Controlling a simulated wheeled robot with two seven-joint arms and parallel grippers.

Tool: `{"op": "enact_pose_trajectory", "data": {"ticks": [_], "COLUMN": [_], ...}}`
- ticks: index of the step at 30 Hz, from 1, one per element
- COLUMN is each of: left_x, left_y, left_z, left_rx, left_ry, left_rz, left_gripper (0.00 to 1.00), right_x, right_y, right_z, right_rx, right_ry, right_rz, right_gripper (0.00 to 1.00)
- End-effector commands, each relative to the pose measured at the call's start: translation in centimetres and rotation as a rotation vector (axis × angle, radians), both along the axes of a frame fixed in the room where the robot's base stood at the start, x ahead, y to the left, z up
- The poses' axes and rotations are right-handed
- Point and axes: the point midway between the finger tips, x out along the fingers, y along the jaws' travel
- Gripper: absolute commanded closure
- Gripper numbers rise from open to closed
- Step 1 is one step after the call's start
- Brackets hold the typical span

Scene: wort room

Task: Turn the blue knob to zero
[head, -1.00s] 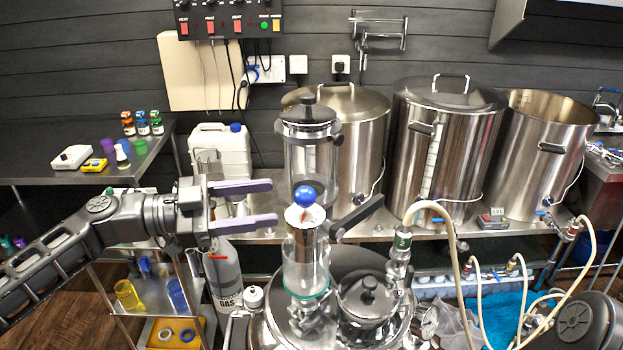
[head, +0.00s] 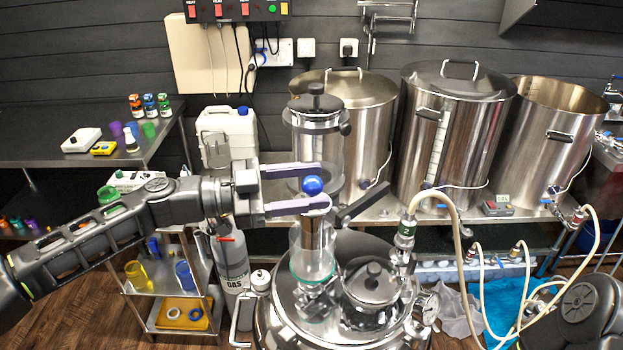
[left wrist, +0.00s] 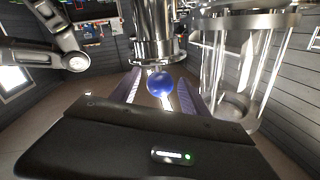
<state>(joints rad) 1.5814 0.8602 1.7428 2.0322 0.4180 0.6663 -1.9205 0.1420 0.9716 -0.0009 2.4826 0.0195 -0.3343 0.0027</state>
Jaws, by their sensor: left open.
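In the left wrist view the knob (left wrist: 160,84) also sits between the spread fingers. I cannot tell whether either finger touches it. The knob's scale and pointer cannot be made out. My right gripper is out of view.
A dark lever (head: 365,204) sticks out just right of the knob. A lidded glass cylinder (head: 316,150) stands behind it. Large steel pots (head: 455,125) line the bench at the back. A pale hose (head: 452,215) arches at the right.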

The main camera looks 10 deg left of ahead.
Motion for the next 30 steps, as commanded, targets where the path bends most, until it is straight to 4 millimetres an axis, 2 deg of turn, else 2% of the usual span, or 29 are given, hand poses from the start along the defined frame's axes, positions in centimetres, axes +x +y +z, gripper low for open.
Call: {"op": "enact_pose_trajectory", "data": {"ticks": [3,11,30], "left_x": [0.24,0.27,0.29], "left_y": [-0.55,-0.55,-0.50], "left_z": [0.03,-0.05,-0.02], "left_rx": [0.000,0.000,0.000], "left_ry": [0.001,0.001,0.001], "left_rz": [0.000,0.001,0.002], "left_gripper": [0.46,0.48,1.00], "right_x": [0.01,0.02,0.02], "right_y": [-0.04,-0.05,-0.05], "right_z": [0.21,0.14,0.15], "right_rx": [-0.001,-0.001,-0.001], "right_ry": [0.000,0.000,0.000], "right_rz": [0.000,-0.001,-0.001], "right_gripper": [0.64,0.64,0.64]}}
